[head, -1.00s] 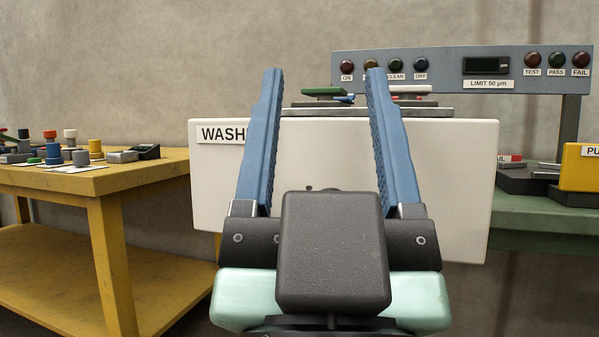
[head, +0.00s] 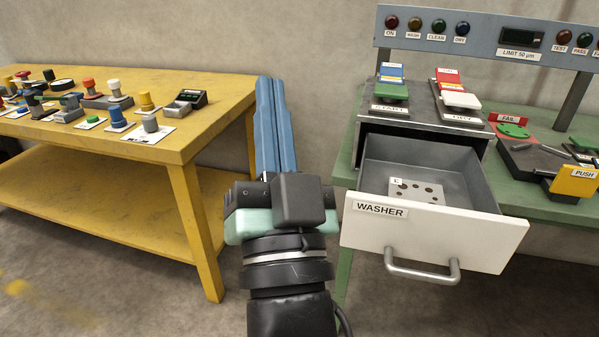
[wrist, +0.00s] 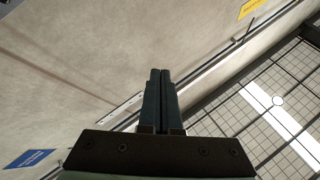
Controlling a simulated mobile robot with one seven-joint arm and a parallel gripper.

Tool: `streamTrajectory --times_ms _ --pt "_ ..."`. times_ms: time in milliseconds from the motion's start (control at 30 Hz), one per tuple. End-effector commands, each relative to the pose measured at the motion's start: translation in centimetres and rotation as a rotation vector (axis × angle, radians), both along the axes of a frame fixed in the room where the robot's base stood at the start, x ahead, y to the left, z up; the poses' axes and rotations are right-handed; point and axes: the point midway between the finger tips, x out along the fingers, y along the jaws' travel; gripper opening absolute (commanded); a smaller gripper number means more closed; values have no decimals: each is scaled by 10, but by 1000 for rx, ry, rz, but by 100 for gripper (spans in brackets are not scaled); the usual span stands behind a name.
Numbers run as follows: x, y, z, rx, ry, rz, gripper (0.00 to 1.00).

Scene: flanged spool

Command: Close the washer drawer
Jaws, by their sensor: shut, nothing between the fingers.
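The washer drawer (head: 440,233) is pulled out of its grey cabinet on the green table in the head view. It has a white front labelled WASHER, a grey metal bar handle (head: 423,272) and a grey tray inside. A small plate with holes (head: 416,191) lies in the drawer. My gripper (head: 271,80) is to the left of the drawer, between the two tables in the picture, pointing away from my body. Its blue fingers are together with nothing between them, and it is apart from the drawer. In the wrist view the fingers (wrist: 160,72) are also together, with wall and ceiling behind.
The yellow table (head: 215,110) at the left carries several knobs and small parts. The green table (head: 540,206) at the right carries the cabinet, a control panel (head: 480,38) and a yellow PUSH block (head: 575,181). Open floor lies in front of the drawer.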

Motion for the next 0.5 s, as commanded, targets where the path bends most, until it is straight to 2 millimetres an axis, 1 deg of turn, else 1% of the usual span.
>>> streamTrajectory --times_ms 33,100,167,200,233,267,300,367,400,500 --pt "8 -3 -6 78 64 43 0" --pt "11 -6 -31 208 133 99 0" --pt "10 -10 -54 328 190 134 0" --pt "7 -14 -70 413 228 149 0" --pt "4 -18 -82 478 253 155 0" --pt "-1 -22 -94 545 278 158 0" --pt "-8 -27 -111 632 311 156 0" --pt "-23 -35 -135 760 351 142 0" --pt "-33 -40 -151 840 373 125 0" --pt "-61 -50 -183 1005 410 77 0"
